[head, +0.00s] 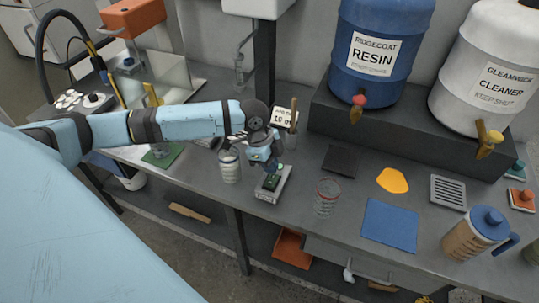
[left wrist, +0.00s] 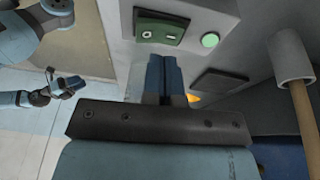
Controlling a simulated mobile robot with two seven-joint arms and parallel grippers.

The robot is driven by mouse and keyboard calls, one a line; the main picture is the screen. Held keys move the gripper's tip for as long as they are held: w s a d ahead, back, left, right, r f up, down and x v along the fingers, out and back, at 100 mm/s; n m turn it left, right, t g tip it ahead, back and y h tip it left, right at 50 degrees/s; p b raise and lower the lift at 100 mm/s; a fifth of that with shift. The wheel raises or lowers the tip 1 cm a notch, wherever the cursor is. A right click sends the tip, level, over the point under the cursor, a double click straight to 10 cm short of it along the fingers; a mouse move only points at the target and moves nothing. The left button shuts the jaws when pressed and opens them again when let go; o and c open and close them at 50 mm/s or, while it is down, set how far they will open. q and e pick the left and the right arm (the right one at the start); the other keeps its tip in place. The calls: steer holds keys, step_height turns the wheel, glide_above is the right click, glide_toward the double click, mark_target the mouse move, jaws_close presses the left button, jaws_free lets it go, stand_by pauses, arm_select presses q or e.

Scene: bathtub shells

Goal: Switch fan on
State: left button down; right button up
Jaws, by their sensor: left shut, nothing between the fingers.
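A small grey switch box (head: 275,186) with a dark green rocker switch (head: 271,182) lies on the bench. In the left wrist view the rocker (left wrist: 160,27) shows a ring mark and a bar mark, with a round green button or lamp (left wrist: 210,40) beside it. My left gripper (head: 265,167) is shut and empty, pointing down just above the box. Its fingers (left wrist: 165,62) show close to the rocker; I cannot tell whether they touch it. No fan is clearly seen. Another arm of mine, with its gripper (left wrist: 70,83), shows small in the left wrist view; its jaws are unclear.
A jar (head: 229,165) and a cup holding a wooden-handled tool (head: 293,116) stand near the gripper. A clear beaker (head: 327,197), a blue mat (head: 389,222) and a jug (head: 475,234) are to the right. The resin barrel (head: 379,50) stands on a raised shelf behind.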

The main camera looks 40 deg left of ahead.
arm_select(q)
step_height(320, 180, up, 2)
steer(key=shift+r+p, duration=0.2)
steer(key=shift+p, duration=0.5)
steer(key=w+b+v, duration=0.1)
steer(key=w+v, duration=0.1)
steer(key=v, duration=0.7)
steer(key=shift+a+b, duration=0.35)
steer(key=shift+a, duration=0.05)
arm_select(e)
steer(key=shift+w+a+r, duration=0.15)
steer(key=shift+a+r, duration=0.1)
steer(key=shift+r, duration=0.55)
steer(key=shift+r, duration=0.15)
